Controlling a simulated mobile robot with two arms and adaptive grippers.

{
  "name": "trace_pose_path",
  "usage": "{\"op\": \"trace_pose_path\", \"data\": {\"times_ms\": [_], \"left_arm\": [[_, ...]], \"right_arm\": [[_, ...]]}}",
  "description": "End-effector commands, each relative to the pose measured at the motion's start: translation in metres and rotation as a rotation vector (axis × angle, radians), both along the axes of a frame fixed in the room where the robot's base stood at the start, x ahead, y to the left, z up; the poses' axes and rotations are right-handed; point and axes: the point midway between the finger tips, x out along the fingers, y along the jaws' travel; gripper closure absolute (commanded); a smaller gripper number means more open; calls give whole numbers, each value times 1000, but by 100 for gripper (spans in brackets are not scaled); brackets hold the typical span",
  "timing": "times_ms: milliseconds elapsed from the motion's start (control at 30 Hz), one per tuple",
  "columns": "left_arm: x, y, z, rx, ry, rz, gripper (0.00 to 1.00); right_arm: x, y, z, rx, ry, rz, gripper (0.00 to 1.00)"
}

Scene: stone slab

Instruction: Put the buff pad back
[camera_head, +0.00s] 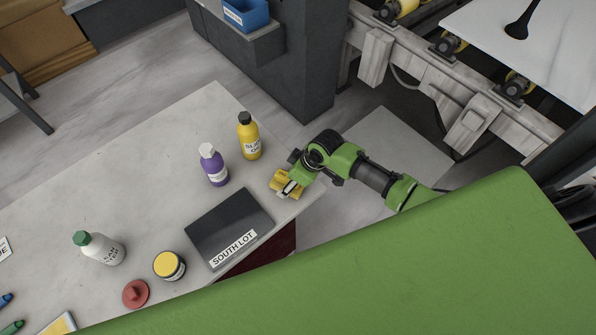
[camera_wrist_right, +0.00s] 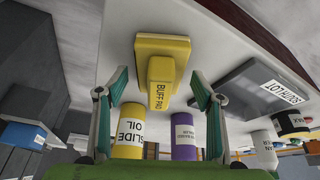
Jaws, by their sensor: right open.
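The yellow buff pad (camera_head: 277,183) is at the slab's right corner, partly hidden by my right gripper in the head view. In the right wrist view, the buff pad (camera_wrist_right: 162,48) shows its labelled handle between the spread fingers. My right gripper (camera_head: 287,187) is open around the handle; it also shows open in the wrist view (camera_wrist_right: 159,76). A dark grey tray (camera_head: 229,222) labelled SOUTH LOT lies on the slab beside the pad and looks empty. My left gripper is out of view.
A yellow slide oil bottle (camera_head: 250,142) and a purple bottle (camera_head: 214,170) stand near the gripper. A white bottle (camera_head: 105,250), a yellow-lidded jar (camera_head: 169,265) and a red knobbed object (camera_head: 135,293) are further left. The pale slab (camera_head: 120,180) has clear room left of the purple bottle.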

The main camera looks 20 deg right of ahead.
Motion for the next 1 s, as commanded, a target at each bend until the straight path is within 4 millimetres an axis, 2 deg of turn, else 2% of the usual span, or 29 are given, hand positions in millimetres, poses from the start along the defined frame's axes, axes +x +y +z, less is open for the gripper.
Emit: {"op": "trace_pose_path", "data": {"times_ms": [500,700,1000], "left_arm": [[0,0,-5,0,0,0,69],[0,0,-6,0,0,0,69],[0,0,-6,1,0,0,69]], "right_arm": [[-26,-23,83,-1,-1,1,39],[-31,-27,98,-1,-1,2,39],[-32,-28,100,0,1,1,39]]}}
